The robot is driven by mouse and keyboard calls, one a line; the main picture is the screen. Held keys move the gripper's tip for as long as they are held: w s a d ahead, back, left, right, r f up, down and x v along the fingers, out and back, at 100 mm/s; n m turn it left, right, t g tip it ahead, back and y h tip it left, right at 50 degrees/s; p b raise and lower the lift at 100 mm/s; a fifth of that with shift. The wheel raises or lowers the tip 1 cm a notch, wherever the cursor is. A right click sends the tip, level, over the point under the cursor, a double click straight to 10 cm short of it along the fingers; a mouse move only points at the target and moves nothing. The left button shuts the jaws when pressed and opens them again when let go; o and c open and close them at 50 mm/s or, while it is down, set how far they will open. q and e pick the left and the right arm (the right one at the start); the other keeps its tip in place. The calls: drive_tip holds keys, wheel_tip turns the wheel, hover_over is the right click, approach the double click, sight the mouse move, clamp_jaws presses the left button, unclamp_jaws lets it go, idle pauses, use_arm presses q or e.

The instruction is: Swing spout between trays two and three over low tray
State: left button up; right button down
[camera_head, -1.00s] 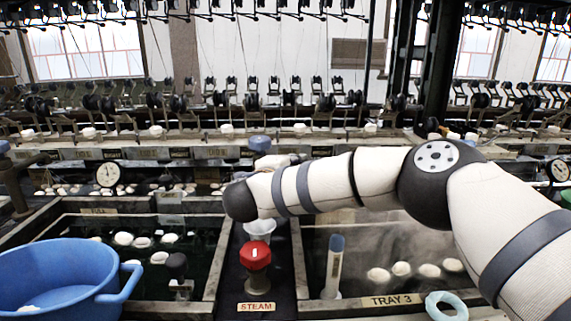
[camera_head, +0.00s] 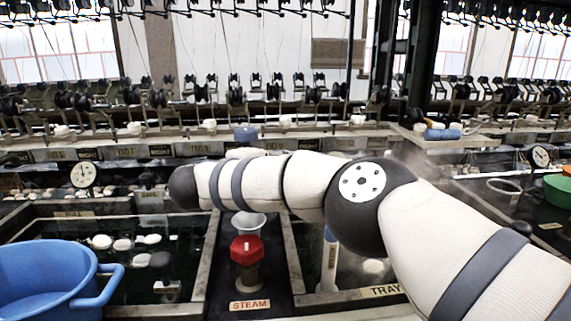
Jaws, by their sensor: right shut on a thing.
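A left tray (camera_head: 207,270) marked FULL holds dark water and white cocoons. Tray 3, named by its label (camera_head: 385,291), lies to the right, mostly covered by my right arm. A dark divider with a red steam knob (camera_head: 246,250) and a pale funnel-like cup (camera_head: 249,225) stands between them. My right arm reaches left across both trays. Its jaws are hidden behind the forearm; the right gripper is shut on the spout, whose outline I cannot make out. A blue knob (camera_head: 245,134) shows just above the forearm. My left gripper is not in view.
A blue tub (camera_head: 45,280) stands at the front left. A white upright tube with a blue top (camera_head: 329,262) stands in tray 3 beside my arm. A dial (camera_head: 83,174) stands behind the left tray. A green bowl (camera_head: 558,190) is at the far right.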

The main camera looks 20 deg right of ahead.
drive_tip(key=c, duration=1.6)
unclamp_jaws()
drive_tip(key=shift+s, duration=0.1)
drive_tip(key=shift+o, duration=0.2)
drive_tip(key=v, duration=1.2)
